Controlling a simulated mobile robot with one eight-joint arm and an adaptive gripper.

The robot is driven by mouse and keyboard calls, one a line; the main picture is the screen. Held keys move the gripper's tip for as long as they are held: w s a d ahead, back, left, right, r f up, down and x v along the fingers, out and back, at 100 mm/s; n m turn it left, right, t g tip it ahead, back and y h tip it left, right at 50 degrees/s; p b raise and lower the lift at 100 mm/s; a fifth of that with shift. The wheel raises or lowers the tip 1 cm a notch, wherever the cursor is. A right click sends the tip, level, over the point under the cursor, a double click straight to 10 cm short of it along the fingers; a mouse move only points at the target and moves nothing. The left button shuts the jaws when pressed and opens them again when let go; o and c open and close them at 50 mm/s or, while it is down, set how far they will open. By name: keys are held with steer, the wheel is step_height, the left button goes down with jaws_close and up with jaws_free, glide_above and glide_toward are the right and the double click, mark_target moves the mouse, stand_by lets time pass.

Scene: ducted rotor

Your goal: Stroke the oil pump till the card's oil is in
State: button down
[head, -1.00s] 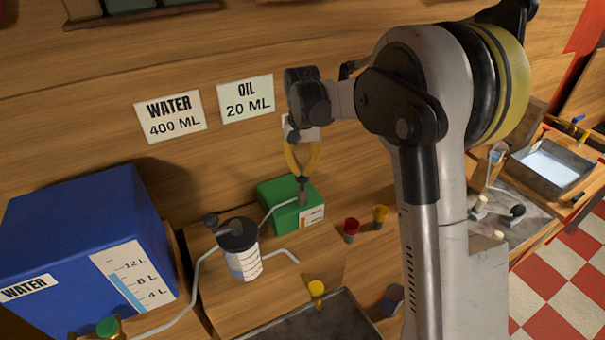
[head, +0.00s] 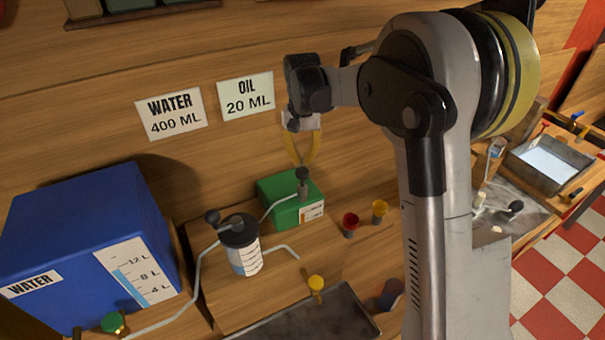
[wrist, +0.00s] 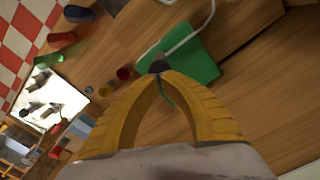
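The oil pump is a green box (head: 279,200) with a dark upright plunger (head: 303,184) and a white gauge on its front; the gauge level is too small to read. It also shows in the wrist view (wrist: 192,57). The oil card (head: 246,97) on the back wall reads "OIL 20 ML". My gripper (head: 303,162) points down right over the plunger's knob. Its yellow fingers (wrist: 160,75) curve together at the tips, and the dark knob lies right at them. The tips look closed at the knob's top, not around it.
A blue water tank (head: 85,235) is farther left. Red (head: 350,221) and yellow (head: 379,208) funnels stand on the right. A dark tray (head: 318,322) lies in front.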

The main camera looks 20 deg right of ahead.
mark_target(302, 171)
steer(key=shift+f+b, duration=2.45)
steer(key=shift+f, duration=0.95)
steer(key=shift+r, duration=0.1)
steer(key=shift+r+p, duration=2)
steer(key=shift+r, duration=1.4)
step_height(302, 171, up, 6)
steer(key=p, duration=0.3)
